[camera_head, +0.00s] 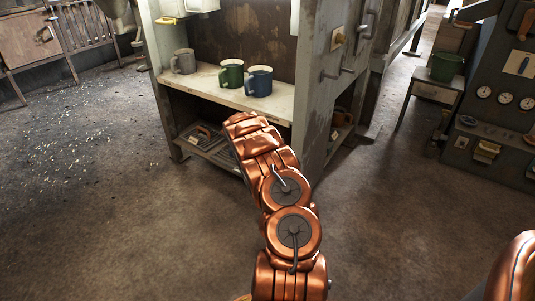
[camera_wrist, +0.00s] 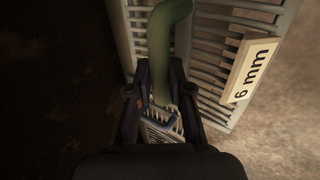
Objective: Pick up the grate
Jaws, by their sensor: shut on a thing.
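In the wrist view, a slatted pale grate (camera_wrist: 212,60) lies at the top and right, with a cream tag (camera_wrist: 250,69) reading "6 mm". A thick green curved bar (camera_wrist: 160,38), apparently its handle, runs down between the fingers of my gripper (camera_wrist: 160,75). My gripper is shut on this green handle. Farther down between the fingers show a blue bar (camera_wrist: 159,127) and more slats. In the head view, grates (camera_head: 206,142) show on the cabinet's lower shelf. My copper arm reaches toward that shelf and hides my gripper.
A grey, a green (camera_head: 231,73) and a blue mug (camera_head: 258,81) stand on the cabinet's upper shelf (camera_head: 215,88), above the lower opening. The cabinet's side wall (camera_head: 318,110) stands right of my arm. Open floor (camera_head: 120,200) lies left. A bucket (camera_head: 445,67) stands on a small table.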

